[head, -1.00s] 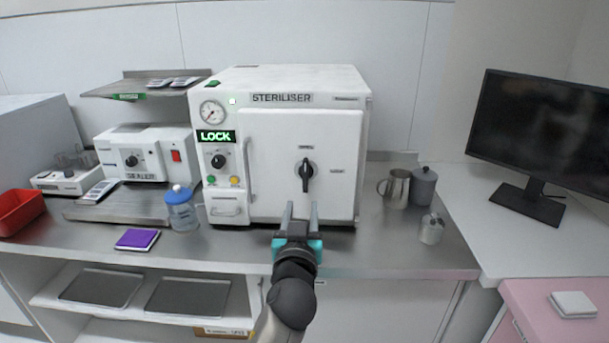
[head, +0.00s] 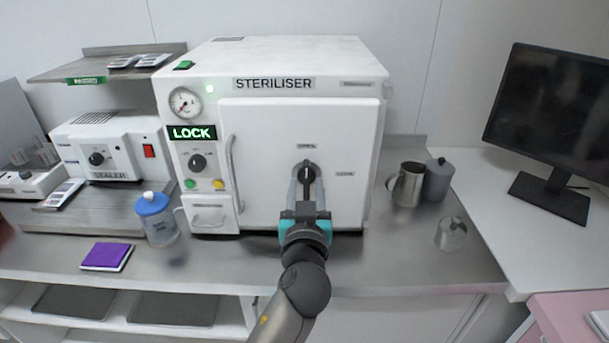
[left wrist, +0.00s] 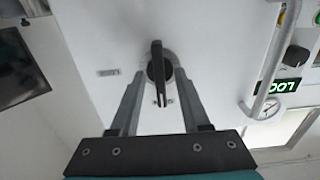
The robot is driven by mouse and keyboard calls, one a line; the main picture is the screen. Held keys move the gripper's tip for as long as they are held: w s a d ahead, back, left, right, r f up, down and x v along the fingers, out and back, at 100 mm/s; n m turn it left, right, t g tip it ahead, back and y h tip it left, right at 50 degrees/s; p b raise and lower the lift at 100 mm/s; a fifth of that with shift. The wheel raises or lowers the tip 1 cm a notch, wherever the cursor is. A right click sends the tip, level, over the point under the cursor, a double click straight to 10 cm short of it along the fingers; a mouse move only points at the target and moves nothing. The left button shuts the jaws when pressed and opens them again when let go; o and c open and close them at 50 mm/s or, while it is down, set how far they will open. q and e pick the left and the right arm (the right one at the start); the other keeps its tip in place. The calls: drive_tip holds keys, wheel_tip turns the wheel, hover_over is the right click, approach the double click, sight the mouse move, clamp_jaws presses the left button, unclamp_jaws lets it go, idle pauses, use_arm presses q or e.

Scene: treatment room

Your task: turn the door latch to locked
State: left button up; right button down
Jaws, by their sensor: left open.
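The door latch (head: 308,172) is a black lever on a round hub on the white steriliser door (head: 262,140). The lever stands about vertical, with a small label above it, seemingly OPEN, and a LOCK label (head: 345,174) to its right. My left gripper (head: 307,186) is open at the latch, one finger on each side of the lever. In the left wrist view the latch lever (left wrist: 158,75) shows between the spread fingertips, with gaps on both sides. The fingers partly hide the lever in the head view. My right gripper is not in view.
The steriliser's green display (head: 192,133) reads LOCK. A vertical door handle (head: 234,172) is left of the latch. A blue-lidded jar (head: 158,222) and purple pad (head: 106,256) lie left on the counter. Metal jugs and a monitor (head: 555,110) stand right.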

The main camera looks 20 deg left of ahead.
use_arm(q)
drive_tip(key=shift+w, duration=0.3)
clamp_jaws()
idle(0.3)
